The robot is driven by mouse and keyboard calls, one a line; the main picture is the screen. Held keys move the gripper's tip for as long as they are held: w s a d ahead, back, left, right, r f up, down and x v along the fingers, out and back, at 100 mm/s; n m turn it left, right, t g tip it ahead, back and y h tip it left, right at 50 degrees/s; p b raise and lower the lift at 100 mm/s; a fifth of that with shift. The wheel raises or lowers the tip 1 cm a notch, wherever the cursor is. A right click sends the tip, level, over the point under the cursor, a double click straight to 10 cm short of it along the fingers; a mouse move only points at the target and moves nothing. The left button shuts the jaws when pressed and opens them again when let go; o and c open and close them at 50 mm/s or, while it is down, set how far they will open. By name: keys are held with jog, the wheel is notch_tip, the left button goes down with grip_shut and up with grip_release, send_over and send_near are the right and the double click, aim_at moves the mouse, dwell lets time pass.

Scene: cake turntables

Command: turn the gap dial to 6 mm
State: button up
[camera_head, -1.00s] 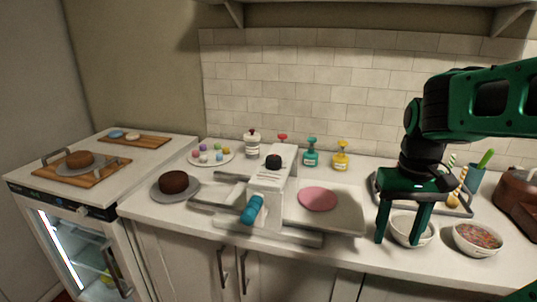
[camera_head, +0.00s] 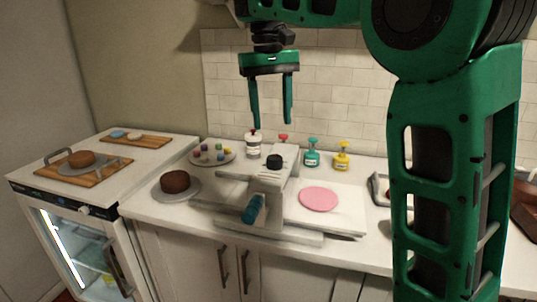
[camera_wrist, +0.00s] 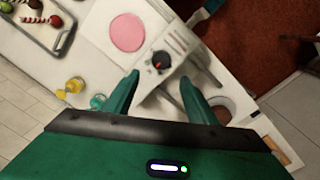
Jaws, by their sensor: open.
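The gap dial (camera_head: 274,161) is a black round knob on top of the pale dough-rolling machine (camera_head: 268,183). In the wrist view the dial (camera_wrist: 160,61) shows a small red mark, and pale markings beside it are too small to read. My gripper (camera_head: 271,125) points down above the machine with empty space between its fingers. In the wrist view my gripper (camera_wrist: 160,77) has its two fingertips apart, with the dial showing just beyond the gap between them. The fingers appear clear of the dial.
A teal crank handle (camera_head: 254,209) sticks out at the machine's front. A pink disc (camera_head: 319,199) lies on its right side. A brown cake (camera_head: 175,181) stands to the left. Teal (camera_head: 312,152) and yellow (camera_head: 341,155) pump bottles stand behind.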

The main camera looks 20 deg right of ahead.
aim_at(273, 156)
jog(key=shift+s+d+f, duration=0.1)
jog(key=shift+d+f, duration=0.05)
jog(key=shift+f, duration=5)
jog(key=shift+c, duration=0.4)
